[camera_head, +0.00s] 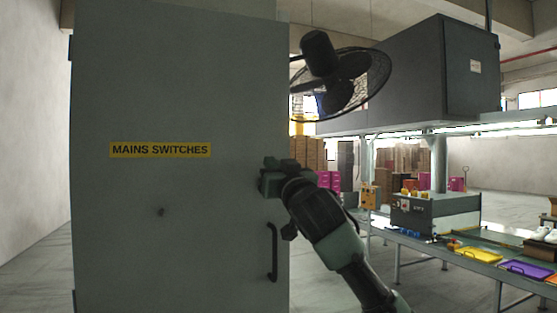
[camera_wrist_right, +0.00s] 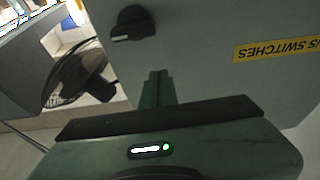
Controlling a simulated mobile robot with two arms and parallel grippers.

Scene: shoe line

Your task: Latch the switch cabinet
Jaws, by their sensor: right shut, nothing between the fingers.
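The switch cabinet (camera_head: 180,110) is a tall grey box on the left, with a yellow "MAINS SWITCHES" label (camera_head: 160,150) on its door. The label shows upside down in the right wrist view (camera_wrist_right: 278,48). A dark bar handle (camera_head: 272,252) is low on the door's right side. A black knob with a pale mark (camera_wrist_right: 132,22) is on the door in the right wrist view; in the head view I cannot make it out clearly. My right gripper (camera_head: 268,180) is at the door's right edge, shut and empty. Its fingers (camera_wrist_right: 157,88) appear apart from the knob. My left gripper is not in view.
A black caged fan (camera_head: 335,80) stands right of the cabinet. A conveyor line (camera_head: 480,262) with yellow and purple trays runs along the right, under a large dark box (camera_head: 425,75). Bare floor (camera_head: 340,285) lies between cabinet and line.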

